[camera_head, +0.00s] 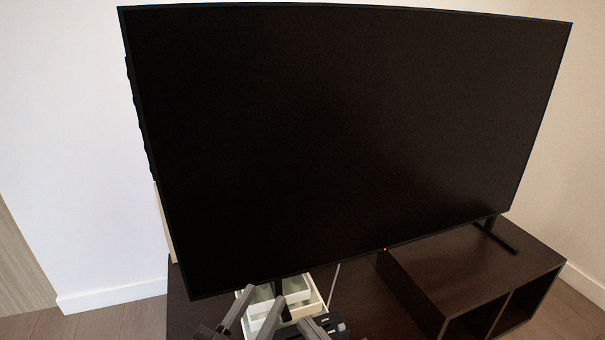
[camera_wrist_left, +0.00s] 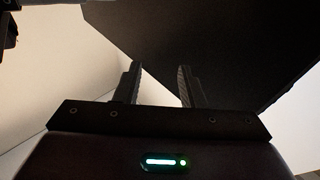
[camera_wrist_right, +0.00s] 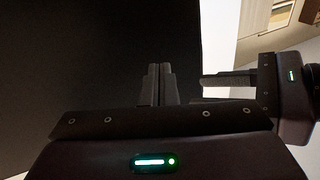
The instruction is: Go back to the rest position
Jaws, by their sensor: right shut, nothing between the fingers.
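My left gripper (camera_head: 264,296) is at the bottom of the head view, in front of a white tray. Its two fingers are apart with nothing between them, as the left wrist view (camera_wrist_left: 160,70) shows. My right gripper (camera_head: 308,326) is lower and just to the right, partly cut off by the frame edge. In the right wrist view its fingers (camera_wrist_right: 157,70) are together and empty. The left gripper also shows at the right of that view (camera_wrist_right: 228,80), close beside the right one.
A large black television (camera_head: 350,140) stands on a dark brown cabinet (camera_head: 455,262) and fills much of the head view. A white tray (camera_head: 318,303) with compartments sits on the cabinet below the screen. White walls (camera_head: 70,150) are behind. Open shelves are at the cabinet's right.

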